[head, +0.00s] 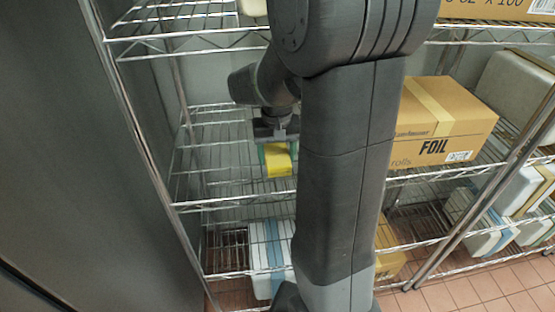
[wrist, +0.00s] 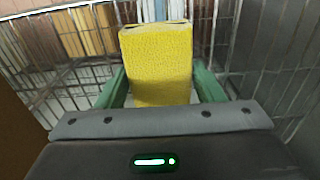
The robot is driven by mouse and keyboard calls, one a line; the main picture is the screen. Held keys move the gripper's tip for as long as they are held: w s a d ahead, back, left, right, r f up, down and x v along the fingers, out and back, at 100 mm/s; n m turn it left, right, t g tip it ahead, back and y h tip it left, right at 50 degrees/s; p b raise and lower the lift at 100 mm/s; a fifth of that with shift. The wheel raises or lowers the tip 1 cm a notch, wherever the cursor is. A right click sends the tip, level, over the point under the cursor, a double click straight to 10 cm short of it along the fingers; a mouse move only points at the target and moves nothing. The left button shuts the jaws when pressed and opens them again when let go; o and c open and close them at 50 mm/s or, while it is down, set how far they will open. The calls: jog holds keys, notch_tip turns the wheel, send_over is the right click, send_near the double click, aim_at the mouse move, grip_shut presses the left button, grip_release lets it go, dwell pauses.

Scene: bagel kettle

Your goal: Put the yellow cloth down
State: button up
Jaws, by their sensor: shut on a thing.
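The yellow cloth (head: 278,160) looks like a small folded block. My gripper (head: 277,147) is shut on it, at the middle wire shelf (head: 225,190) of the metal rack. In the wrist view the cloth (wrist: 157,62) stands between the two green fingers of my gripper (wrist: 160,90). I cannot tell whether the underside of the cloth touches the shelf. My arm hides part of the shelf to the right of the cloth.
A cardboard box marked FOIL (head: 440,122) sits on the same rack to the right, beyond my arm. Blue-striped white packs (head: 268,255) stand on the lower shelf. The wire shelf left of the cloth is bare. A grey wall (head: 70,150) is at left.

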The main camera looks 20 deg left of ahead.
aim_at(277, 155)
jog(key=shift+s+f, duration=0.1)
jog(key=shift+f, duration=1.3)
jog(key=shift+f, duration=0.1)
jog(key=shift+f, duration=0.15)
jog(key=o, duration=1.1)
jog(key=shift+c, duration=0.2)
notch_tip(277, 155, up, 8)
